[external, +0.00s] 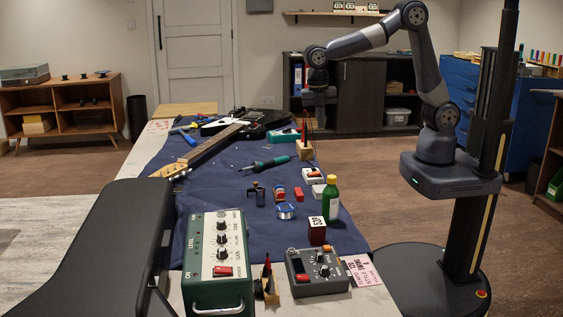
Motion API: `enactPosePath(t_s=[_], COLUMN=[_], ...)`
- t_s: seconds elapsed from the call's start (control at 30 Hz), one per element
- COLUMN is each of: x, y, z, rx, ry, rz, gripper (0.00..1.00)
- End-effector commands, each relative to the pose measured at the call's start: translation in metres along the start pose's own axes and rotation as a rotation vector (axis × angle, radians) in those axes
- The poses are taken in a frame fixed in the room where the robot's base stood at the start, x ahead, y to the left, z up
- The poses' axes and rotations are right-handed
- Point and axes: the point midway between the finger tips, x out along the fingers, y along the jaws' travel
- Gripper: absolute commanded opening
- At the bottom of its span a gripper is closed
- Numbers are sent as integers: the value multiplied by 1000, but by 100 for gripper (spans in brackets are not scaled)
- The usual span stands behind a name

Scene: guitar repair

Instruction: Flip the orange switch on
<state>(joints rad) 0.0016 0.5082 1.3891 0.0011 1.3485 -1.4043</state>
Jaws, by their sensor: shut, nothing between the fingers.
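Whether either is on or off cannot be told. A small white box with a red part (313,175) lies farther back. My gripper (319,122) points down over the far right part of the bench, well away from both near boxes. It is shut and empty.
An electric guitar (215,143) lies on the blue mat (225,195). A green bottle with a yellow cap (330,199), a soldering iron (266,163) and a wooden holder (305,150) stand or lie around the mat's right side.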

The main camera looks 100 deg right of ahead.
Motion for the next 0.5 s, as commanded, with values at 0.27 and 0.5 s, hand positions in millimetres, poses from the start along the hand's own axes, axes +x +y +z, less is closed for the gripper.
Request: enactPosePath(t_s=[0.27,0.5], x=[13,13], y=[29,31], z=[-4,-5], rx=[-157,-171], ry=[-4,-4], rz=[-34,-35], gripper=[0,0])
